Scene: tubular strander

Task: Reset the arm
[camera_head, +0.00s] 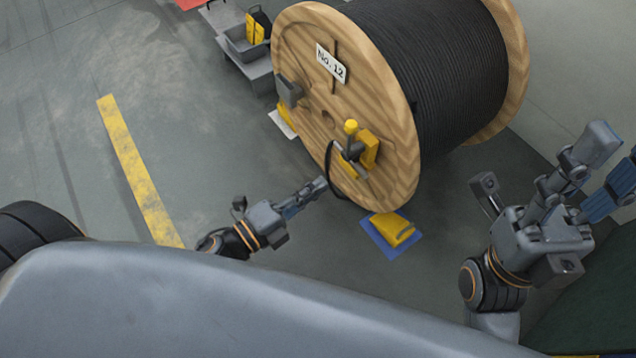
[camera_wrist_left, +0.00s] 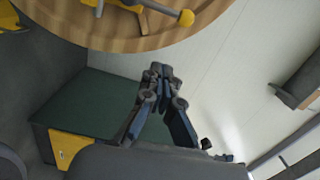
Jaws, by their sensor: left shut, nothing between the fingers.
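My left gripper (camera_head: 312,188) is shut and empty in the head view, just left of the lower face of a wooden cable reel. In the left wrist view its fingers (camera_wrist_left: 158,74) meet at the tips with nothing between them. My right gripper (camera_head: 613,165) is at the right of the head view, its fingers spread apart and pointing to the upper right, with no object seen between them.
The wooden reel (camera_head: 300,75) with black cable, marked No. 12, has a yellow-knobbed fitting (camera_head: 351,128) close to my left gripper. A yellow wedge on a blue pad (camera_head: 372,238) lies below the reel. A grey bin (camera_head: 243,45) stands behind. Floor on the left is clear.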

